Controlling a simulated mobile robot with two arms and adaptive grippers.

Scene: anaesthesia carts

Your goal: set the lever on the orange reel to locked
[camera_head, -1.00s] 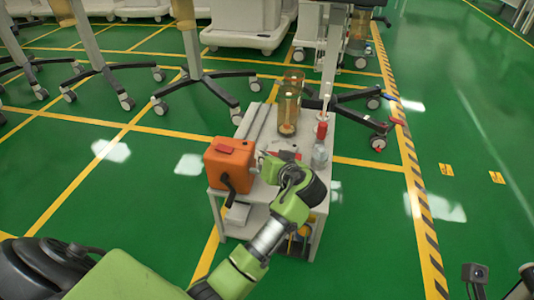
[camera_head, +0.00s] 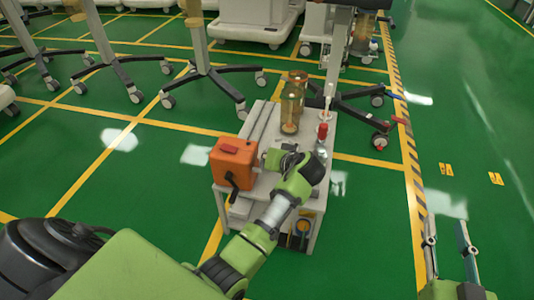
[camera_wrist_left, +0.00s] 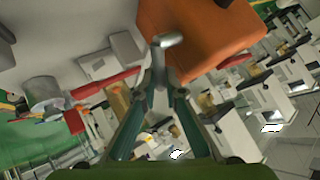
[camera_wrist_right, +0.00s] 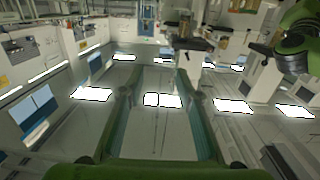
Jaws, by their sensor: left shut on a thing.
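The orange reel (camera_head: 232,160) stands on the small grey cart, with a red piece on its top and a black crank on its front side. My left gripper (camera_head: 268,160) is at the reel's right side in the head view. In the left wrist view its fingers (camera_wrist_left: 160,88) close together on a grey metal lever (camera_wrist_left: 168,42) beside the orange reel (camera_wrist_left: 205,38). Which lever setting this is, I cannot tell. My right gripper (camera_head: 447,240) is off to the lower right, with its fingers apart. The right wrist view shows nothing between its fingers (camera_wrist_right: 160,85).
The cart (camera_head: 262,192) also holds amber jars (camera_head: 290,112) at the back and a clear bottle with a red cap (camera_head: 321,140) at the right. Wheeled stands (camera_head: 205,80) are behind. Green floor is free to the right.

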